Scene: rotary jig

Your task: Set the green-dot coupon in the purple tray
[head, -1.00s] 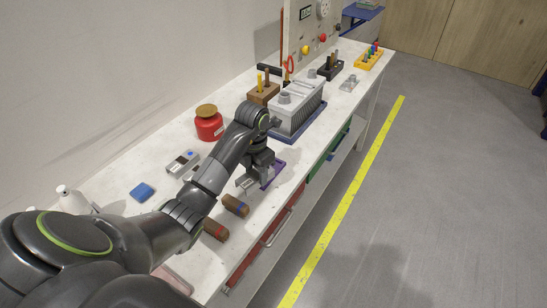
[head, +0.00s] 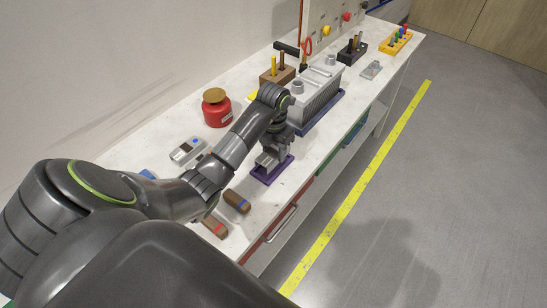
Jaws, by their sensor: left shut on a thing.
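The purple tray (head: 265,181) lies on the white bench, near its front edge and in front of the grey ribbed unit. My left gripper (head: 268,161) points down right over the tray, its jaws low at the tray's floor. It is shut on a small light grey piece, which I take for the coupon; the jaws cover most of it. I cannot make out a green dot, nor whether the piece touches the tray. My right gripper is out of view.
The grey ribbed unit (head: 318,96) stands close behind the gripper. A red jar (head: 216,110) and a grey meter (head: 186,151) are to the left.

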